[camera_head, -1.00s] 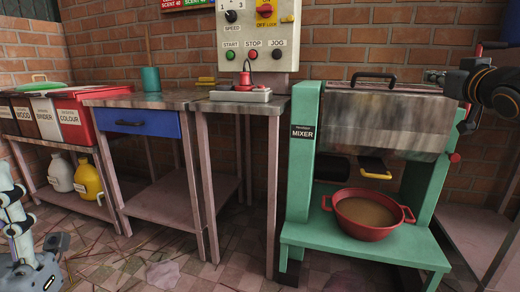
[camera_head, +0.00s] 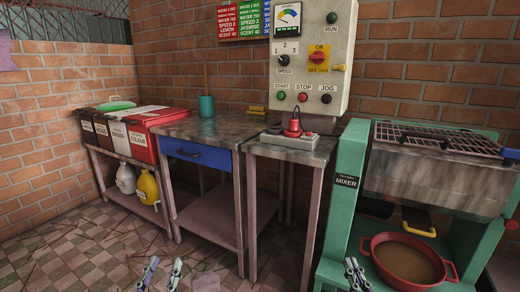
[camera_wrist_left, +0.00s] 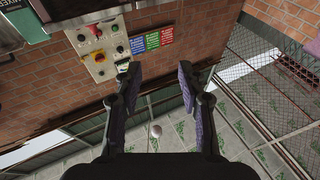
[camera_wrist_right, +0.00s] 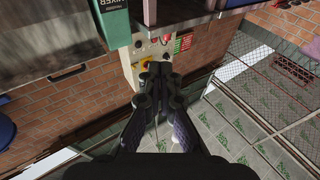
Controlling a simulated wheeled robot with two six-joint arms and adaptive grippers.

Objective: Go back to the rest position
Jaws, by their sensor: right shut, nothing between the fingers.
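My left gripper (camera_head: 162,272) shows at the bottom edge of the head view, over the tiled floor. Its two fingers stand apart and are empty, as the left wrist view (camera_wrist_left: 160,80) also shows. My right gripper (camera_head: 356,274) is at the bottom edge, in front of the mixer's left leg. Its fingers are together with nothing between them, seen also in the right wrist view (camera_wrist_right: 156,76). Neither gripper visibly touches anything.
The green mixer (camera_head: 345,215) stands at right, with a red pot (camera_head: 378,265) of brown contents on its lower shelf. A control panel (camera_head: 335,60) hangs above the worktable (camera_head: 200,128). Labelled bins (camera_head: 140,143) stand at left. Floor in front is clear.

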